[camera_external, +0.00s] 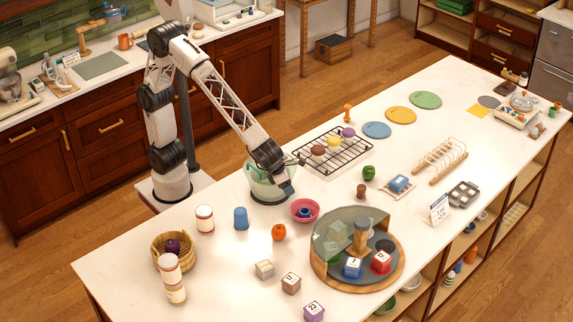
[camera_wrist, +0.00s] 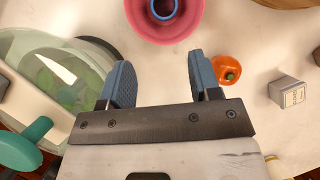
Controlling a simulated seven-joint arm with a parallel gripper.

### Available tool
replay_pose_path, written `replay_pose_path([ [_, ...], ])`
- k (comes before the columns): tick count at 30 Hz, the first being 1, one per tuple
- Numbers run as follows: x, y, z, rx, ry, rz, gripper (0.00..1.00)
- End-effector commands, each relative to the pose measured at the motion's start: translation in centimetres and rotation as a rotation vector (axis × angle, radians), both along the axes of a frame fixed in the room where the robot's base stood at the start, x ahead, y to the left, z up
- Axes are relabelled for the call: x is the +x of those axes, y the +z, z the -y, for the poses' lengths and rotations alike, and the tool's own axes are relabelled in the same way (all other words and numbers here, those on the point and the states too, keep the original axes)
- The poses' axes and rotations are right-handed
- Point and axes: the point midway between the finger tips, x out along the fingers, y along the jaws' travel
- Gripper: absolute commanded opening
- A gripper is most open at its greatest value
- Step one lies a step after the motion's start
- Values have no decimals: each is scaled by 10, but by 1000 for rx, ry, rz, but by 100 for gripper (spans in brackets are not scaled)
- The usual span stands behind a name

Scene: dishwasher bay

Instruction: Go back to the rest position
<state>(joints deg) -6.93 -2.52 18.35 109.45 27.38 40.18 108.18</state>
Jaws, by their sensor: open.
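My gripper (camera_external: 287,188) is low over the counter, beside the right edge of a greenish glass bowl (camera_external: 262,182) and behind a pink bowl (camera_external: 305,210). In the wrist view my gripper (camera_wrist: 157,80) has its two blue-grey fingers spread apart, with only bare counter between them. The pink bowl (camera_wrist: 188,30) lies ahead of the fingertips with a blue ring-shaped thing (camera_wrist: 163,8) inside it. The glass bowl (camera_wrist: 70,70) is at the left, close to the left finger. An orange-red tomato-like item (camera_wrist: 228,70) is right of the right finger.
A wire rack (camera_external: 335,155) with several cupcakes stands to the right. A round wooden tray (camera_external: 395,275) with blocks is in front. A blue cup (camera_external: 240,218), a white can (camera_external: 205,218) and a wicker basket (camera_external: 160,256) stand left.

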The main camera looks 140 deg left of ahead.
Motion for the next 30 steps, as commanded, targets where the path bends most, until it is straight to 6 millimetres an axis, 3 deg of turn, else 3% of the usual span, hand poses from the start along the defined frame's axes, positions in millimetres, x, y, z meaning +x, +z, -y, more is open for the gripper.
replay_pose_path([
  [16,-116,88,47,-248,545,244,57],
  [30,-232,134,86,-513,1048,407,57],
])
